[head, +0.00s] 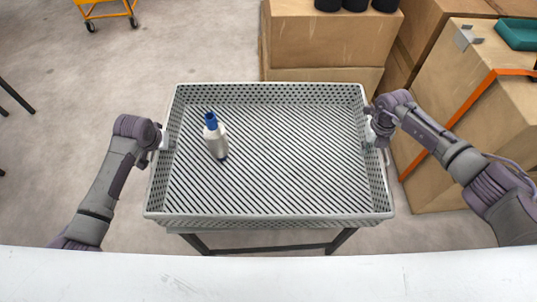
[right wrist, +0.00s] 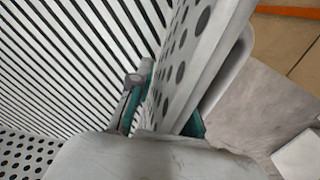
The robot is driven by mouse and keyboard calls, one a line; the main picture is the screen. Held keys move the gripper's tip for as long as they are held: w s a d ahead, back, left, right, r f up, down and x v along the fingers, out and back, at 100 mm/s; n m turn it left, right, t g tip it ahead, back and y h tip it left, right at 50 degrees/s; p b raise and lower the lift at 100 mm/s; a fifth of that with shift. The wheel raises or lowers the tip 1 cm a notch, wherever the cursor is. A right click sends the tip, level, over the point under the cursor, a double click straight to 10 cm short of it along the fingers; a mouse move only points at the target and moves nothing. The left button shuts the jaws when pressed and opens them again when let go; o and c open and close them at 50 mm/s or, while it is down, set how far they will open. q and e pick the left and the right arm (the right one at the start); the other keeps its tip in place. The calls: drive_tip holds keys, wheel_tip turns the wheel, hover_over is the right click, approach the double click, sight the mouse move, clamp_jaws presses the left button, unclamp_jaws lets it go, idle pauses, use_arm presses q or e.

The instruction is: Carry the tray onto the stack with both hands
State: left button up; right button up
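The tray (head: 270,219) is a large light grey basket with perforated walls and a slatted floor, in the middle of the head view. My right gripper (head: 372,134) is at the right wall. In the right wrist view, its teal-padded fingers (right wrist: 165,104) lie on both sides of the perforated wall (right wrist: 186,60), shut on it.
A dark-legged stand (head: 270,248) shows below the tray's front edge; contact is hidden. Cardboard boxes (head: 325,45) stand behind, and more (head: 480,110) stand at the right, close to my right arm. A yellow cart (head: 105,10) is at the back left. Floor at left is open.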

use_arm(q)
drive_tip(key=shift+c, duration=1.3)
use_arm(e)
drive_tip(key=shift+c, duration=1.3)
use_arm(q)
clamp_jaws()
use_arm(e)
clamp_jaws()
